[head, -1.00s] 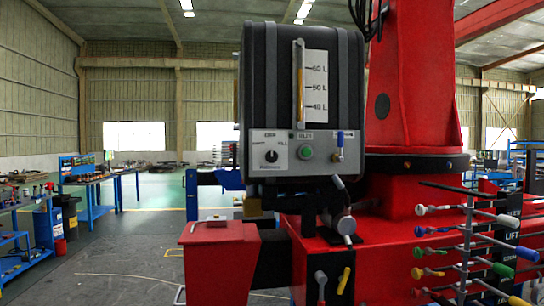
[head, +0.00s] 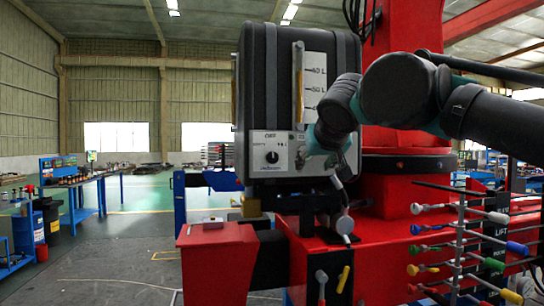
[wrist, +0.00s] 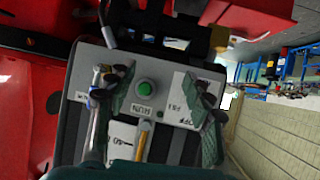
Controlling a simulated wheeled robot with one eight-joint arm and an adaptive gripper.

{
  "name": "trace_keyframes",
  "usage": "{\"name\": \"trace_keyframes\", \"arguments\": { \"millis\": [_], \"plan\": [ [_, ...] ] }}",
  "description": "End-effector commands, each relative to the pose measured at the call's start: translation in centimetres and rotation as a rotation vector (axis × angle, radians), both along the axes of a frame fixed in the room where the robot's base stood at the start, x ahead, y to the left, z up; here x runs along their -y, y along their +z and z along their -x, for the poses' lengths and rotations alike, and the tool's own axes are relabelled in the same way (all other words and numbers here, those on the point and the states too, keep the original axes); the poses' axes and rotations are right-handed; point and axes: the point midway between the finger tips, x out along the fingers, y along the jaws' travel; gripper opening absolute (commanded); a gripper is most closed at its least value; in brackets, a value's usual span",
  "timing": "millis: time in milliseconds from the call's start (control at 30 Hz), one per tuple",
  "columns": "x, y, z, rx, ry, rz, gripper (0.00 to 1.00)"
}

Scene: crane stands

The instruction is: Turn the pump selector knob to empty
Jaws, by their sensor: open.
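The black round selector knob (head: 271,157) sits on the lower left of the grey control panel under the dark tank (head: 265,85). A light mark shows on its face, too small to read its direction. My gripper (head: 301,158) is in front of the panel, right of the knob, and empty. In the wrist view my gripper (wrist: 157,95) is open, its two fingers spread either side of the green RUN button (wrist: 144,87). The right finger there overlaps the FILL and OFF label plate (wrist: 186,95) and hides the knob, at least mostly.
A level tube (head: 298,80) with a litre scale runs up the tank. A blue-handled valve (wrist: 96,115) is beside the left finger in the wrist view. A rack of coloured levers (head: 460,240) stands at the right. Open floor lies at the left.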

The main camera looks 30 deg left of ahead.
Motion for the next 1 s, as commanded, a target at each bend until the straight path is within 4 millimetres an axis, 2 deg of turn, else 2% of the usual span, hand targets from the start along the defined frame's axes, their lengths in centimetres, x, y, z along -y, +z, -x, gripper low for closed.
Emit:
{"name": "trace_keyframes", "arguments": {
  "millis": [33,133,233,367,567,1000],
  "plan": [
    [-1.2,2.2,1.9,0.015,0.043,-0.02,0.52],
    [-2.6,5.6,4.6,0.038,0.101,-0.057,0.52],
    [-3.3,7.6,6.3,0.05,0.136,-0.079,0.52],
    [-3.7,8.4,6.9,0.055,0.153,-0.091,0.52],
    [-5.0,7.5,5.2,0.054,0.149,-0.091,0.52],
    [-10.2,4.2,-1.0,0.054,0.149,-0.091,0.52]
  ]
}}
